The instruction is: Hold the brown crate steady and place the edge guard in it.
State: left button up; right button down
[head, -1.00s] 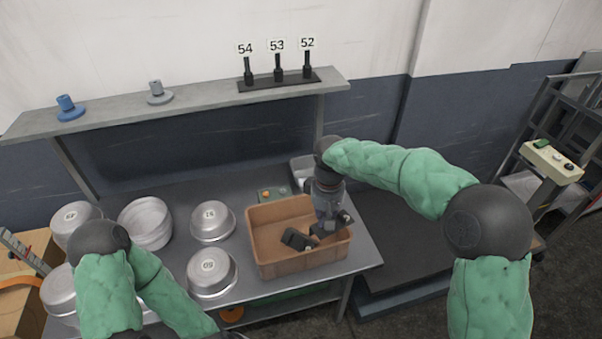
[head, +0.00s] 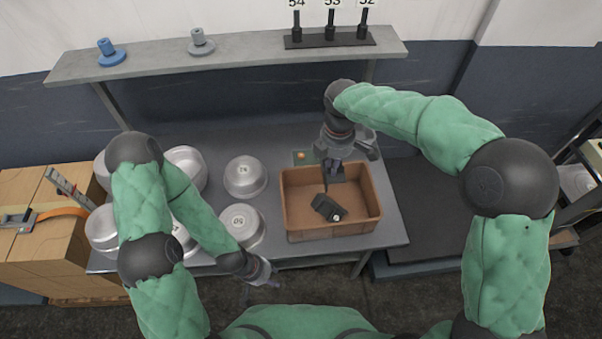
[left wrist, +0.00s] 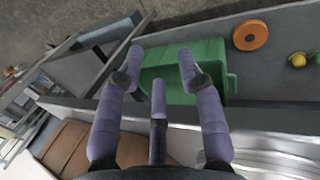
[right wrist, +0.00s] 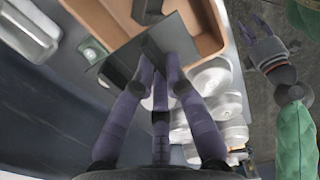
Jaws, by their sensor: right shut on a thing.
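The brown crate (head: 300,232) stands on the grey table at its right end; part of it shows in the right wrist view (right wrist: 210,22). My right gripper (head: 333,168) is over the crate's far side. It is shut on the edge guard (right wrist: 168,38), a dark grey angled plate that lies across the crate's rim in the right wrist view. Another dark block (head: 327,208) with a pale round end lies on the crate floor. My left gripper (head: 270,280) is open and empty in front of the table's front edge, apart from the crate; its spread fingers fill the left wrist view (left wrist: 160,68).
Several round metal pans (head: 245,176) stand on the table left of the crate. A small green box with a button (head: 303,157) sits behind the crate. A green bin (left wrist: 180,60) and an orange ring (left wrist: 250,35) are on the lower shelf. A raised shelf (head: 250,58) spans the back.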

pick_arm(q)
jog(key=w+a+r, duration=0.2)
jog(key=w+r, duration=1.4)
jog(key=w+d+r+y, duration=0.4)
jog(key=w+d, duration=0.2)
jog(key=shift+m, duration=0.3)
notch_tip(320, 180, down, 12)
jog(key=shift+s+f, duration=0.1)
grip_shut()
